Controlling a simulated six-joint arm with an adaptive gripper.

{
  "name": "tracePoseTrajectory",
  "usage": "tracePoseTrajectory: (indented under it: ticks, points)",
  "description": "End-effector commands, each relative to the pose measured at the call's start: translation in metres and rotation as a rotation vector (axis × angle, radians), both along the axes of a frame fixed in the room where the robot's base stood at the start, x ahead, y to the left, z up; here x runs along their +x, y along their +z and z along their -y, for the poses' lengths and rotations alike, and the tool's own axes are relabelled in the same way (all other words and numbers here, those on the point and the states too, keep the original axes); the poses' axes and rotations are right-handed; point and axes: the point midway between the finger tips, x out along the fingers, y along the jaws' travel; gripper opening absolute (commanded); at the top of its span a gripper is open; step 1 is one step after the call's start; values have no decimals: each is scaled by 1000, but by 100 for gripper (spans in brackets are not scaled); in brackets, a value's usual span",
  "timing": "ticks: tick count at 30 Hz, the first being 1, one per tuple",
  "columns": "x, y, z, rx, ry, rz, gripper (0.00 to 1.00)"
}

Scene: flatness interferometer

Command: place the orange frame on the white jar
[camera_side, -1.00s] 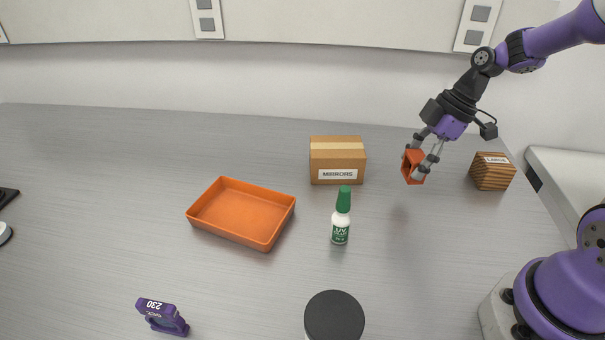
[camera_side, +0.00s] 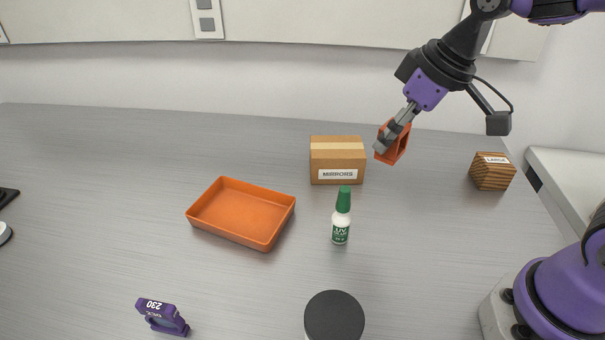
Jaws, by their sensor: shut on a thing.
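My gripper (camera_side: 392,137) is shut on the orange frame (camera_side: 401,146) and holds it above the table, to the right of the cardboard box. The frame is tilted and one finger partly covers it. A jar (camera_side: 334,318) with a black lid stands at the bottom edge of the picture. Only its lid and a thin sliver of pale side show, and the rest is cut off. The frame is well apart from the jar, up and to the right of it.
A white bottle with a green cap (camera_side: 341,218) stands between the frame and the jar. A cardboard box (camera_side: 337,162), an orange tray (camera_side: 263,233), a wooden block (camera_side: 491,174) and a purple part (camera_side: 162,316) also stand on the table (camera_side: 110,220).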

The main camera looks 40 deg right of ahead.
Motion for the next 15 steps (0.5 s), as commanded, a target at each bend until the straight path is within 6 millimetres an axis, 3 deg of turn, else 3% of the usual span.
tracePoseTrajectory:
  ticks: [4,8,11,15]
  points:
    - [-9,11,-40,0,94,1,11]
    - [-30,16,-86,0,328,0,11]
    - [-55,21,-123,-1,560,2,11]
    - [-108,27,-171,-2,946,1,11]
